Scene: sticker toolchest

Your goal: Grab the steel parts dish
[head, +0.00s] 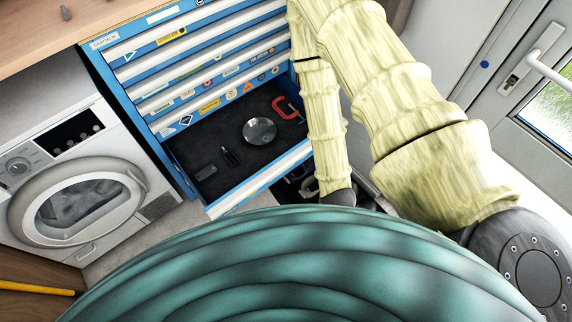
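The steel parts dish (259,131) is a round, shiny dish lying on the dark floor of the open bottom drawer (262,178) of the blue tool chest. It lies right of the drawer's middle, towards the back, and nothing covers it. My arm in its pale yellow sleeve comes down just right of the drawer. Dark parts at its lower end, probably my gripper (298,188), show outside the drawer's front right corner, apart from the dish. The teal shape in front partly hides them, so the fingers cannot be made out.
A red clamp (286,108) lies right of the dish by the drawer's side. A white washing machine (75,190) stands left of the chest; a door (520,75) is at right.

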